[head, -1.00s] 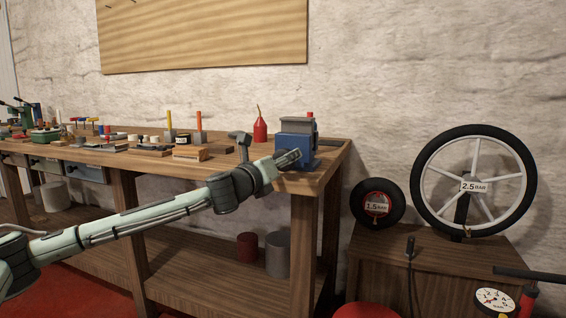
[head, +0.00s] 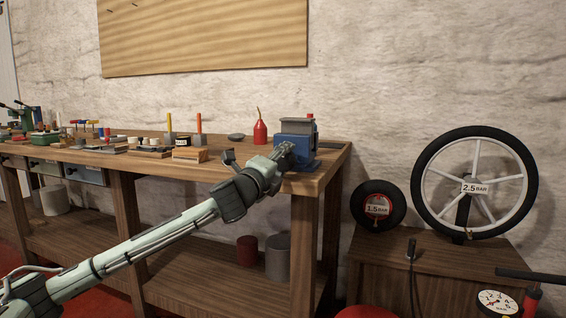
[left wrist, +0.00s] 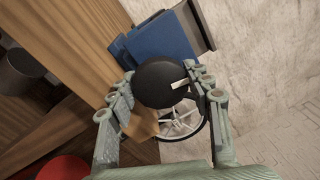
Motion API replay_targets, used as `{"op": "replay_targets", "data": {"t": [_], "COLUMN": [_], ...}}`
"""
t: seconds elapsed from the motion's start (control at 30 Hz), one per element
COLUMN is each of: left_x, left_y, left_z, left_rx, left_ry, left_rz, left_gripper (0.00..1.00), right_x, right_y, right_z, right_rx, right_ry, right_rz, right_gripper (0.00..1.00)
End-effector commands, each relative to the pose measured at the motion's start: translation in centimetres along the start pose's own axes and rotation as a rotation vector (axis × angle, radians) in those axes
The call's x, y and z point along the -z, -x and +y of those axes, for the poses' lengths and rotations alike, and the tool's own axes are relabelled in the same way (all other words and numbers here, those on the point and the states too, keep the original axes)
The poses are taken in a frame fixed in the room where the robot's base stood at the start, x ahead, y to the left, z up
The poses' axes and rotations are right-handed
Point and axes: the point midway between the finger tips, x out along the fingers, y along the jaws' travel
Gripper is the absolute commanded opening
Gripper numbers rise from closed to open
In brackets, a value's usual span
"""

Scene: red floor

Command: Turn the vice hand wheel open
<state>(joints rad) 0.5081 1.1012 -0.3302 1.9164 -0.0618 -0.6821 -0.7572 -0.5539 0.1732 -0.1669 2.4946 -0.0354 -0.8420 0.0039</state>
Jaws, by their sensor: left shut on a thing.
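The blue vice (head: 299,140) with grey jaws on top stands on the right end of the wooden workbench (head: 325,166). In the left wrist view the vice body (left wrist: 163,42) is behind the black round hand wheel (left wrist: 160,84), which carries a small light mark. My left gripper (head: 284,149) is at the front left of the vice. In the left wrist view its fingers (left wrist: 163,88) are on either side of the wheel's rim, shut on it. In the head view the arm and fingers hide the wheel. My right gripper is not in view.
Tools, blocks and a red oil can (head: 260,130) stand along the bench. A grey bucket (head: 278,256) and a red tin (head: 247,249) are on its lower shelf. A large wheel (head: 476,228) and a small tyre (head: 378,206) stand on a wooden cabinet at right.

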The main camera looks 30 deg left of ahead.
Motion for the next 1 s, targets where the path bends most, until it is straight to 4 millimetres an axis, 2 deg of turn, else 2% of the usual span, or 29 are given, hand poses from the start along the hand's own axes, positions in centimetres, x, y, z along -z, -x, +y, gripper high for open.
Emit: {"op": "replay_targets", "data": {"t": [0.6,0.63,0.7,0.8,1.0], "left_x": [-0.06,-0.06,-0.06,-0.05,-0.03], "left_y": [0.00,0.00,0.00,0.00,0.00], "left_z": [-0.18,-0.18,-0.18,-0.15,-0.06], "left_rx": [0.004,0.004,0.004,0.004,0.002], "left_ry": [0.044,0.044,0.043,0.043,0.043], "left_rz": [-0.006,-0.006,-0.006,-0.006,-0.005], "left_gripper": [0.21,0.51,0.59,0.70,0.70], "right_x": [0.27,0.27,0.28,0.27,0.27], "right_y": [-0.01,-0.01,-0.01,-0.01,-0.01], "right_z": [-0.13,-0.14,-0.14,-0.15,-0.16], "right_rx": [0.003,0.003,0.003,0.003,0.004], "right_ry": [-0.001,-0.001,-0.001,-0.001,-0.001], "right_rz": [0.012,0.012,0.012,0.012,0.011], "right_gripper": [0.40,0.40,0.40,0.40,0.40]}}
